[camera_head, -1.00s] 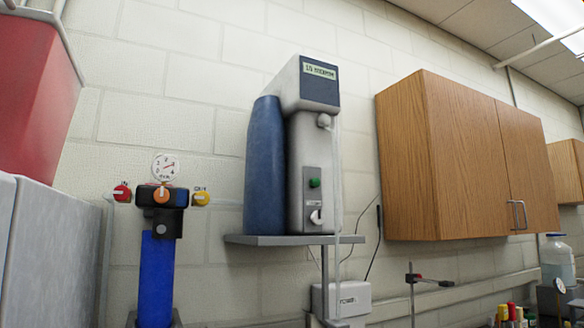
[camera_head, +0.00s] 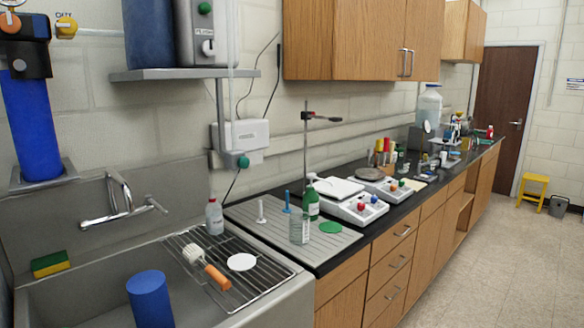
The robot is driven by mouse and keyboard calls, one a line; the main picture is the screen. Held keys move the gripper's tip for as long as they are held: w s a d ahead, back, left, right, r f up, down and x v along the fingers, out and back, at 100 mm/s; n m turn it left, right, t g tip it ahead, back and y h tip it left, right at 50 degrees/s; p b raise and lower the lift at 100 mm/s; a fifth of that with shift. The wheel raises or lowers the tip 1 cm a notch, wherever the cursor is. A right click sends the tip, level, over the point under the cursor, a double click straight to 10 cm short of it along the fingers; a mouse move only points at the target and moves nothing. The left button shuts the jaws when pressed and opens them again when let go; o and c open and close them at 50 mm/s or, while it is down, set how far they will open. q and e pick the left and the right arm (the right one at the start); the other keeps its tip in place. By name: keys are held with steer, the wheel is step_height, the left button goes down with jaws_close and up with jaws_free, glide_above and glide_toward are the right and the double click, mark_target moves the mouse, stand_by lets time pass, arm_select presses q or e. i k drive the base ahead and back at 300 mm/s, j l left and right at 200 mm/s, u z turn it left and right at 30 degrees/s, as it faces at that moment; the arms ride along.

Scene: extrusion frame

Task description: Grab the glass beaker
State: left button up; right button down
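A small clear glass beaker (camera_head: 299,229) stands upright on the grey ribbed drainboard, right of the sink and in front of a green bottle (camera_head: 312,203). It looks greenish and see-through, and its contents cannot be made out. Neither of my grippers shows in the head view, so nothing of mine is seen near the beaker.
The sink (camera_head: 75,285) holds a blue cylinder (camera_head: 150,298). A wire rack (camera_head: 215,262) carries a brush (camera_head: 206,268), a white disc (camera_head: 241,262) and a wash bottle (camera_head: 214,216). White balances (camera_head: 350,205) stand right of the drainboard.

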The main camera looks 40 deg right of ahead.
mark_target(298, 223)
steer(key=z, duration=1.15)
